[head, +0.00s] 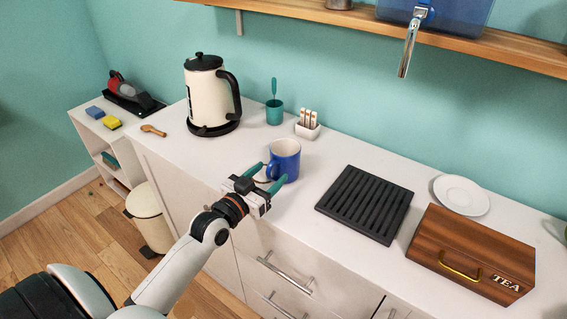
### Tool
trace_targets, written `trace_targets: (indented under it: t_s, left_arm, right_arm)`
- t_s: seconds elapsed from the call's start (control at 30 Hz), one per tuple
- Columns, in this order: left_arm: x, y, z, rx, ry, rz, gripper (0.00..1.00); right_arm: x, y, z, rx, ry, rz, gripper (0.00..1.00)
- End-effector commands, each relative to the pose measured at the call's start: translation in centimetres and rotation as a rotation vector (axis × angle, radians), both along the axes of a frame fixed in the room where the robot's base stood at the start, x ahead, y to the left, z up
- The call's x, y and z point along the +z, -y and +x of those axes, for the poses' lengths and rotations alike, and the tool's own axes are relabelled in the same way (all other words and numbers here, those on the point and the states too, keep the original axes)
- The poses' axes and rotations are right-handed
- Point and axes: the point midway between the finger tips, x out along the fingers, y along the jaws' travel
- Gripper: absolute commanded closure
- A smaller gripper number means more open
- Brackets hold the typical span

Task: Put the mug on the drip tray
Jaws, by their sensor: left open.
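A blue mug (287,157) stands upright on the white counter, its handle on the left side. My left gripper (268,177) is at the mug, with its teal fingers spread. One finger is near the handle and the other is in front of the mug's lower body. I cannot tell whether the fingers touch the mug. The black slatted drip tray (365,203) lies flat and empty on the counter, to the right of the mug. My right gripper is not in view.
A cream kettle (203,95), a teal cup (274,112) and a small white holder (307,126) stand behind the mug. A wooden tea box (470,250) and a white saucer (461,195) are right of the tray. A shelf with a tap (409,50) overhangs the back.

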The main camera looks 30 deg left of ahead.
Motion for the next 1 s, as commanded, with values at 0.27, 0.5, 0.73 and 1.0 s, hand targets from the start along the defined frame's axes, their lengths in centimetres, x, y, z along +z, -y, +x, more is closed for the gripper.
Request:
trace_targets:
  t_s: [0.27,0.5,0.73,1.0]
  left_arm:
    - [0.0,0.2,2.5,0.001,0.0,0.0,0.38]
    - [0.0,0.2,2.5,0.001,0.0,0.0,0.49]
    - [0.0,0.2,2.4,0.001,-0.001,0.0,0.87]
    - [0.1,0.2,2.5,0.001,0.003,0.0,1.0]
  right_arm:
    - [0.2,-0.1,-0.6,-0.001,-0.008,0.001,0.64]
    - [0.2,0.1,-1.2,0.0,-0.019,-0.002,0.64]
    - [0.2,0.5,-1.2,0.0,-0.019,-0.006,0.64]
    - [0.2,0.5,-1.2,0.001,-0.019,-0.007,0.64]
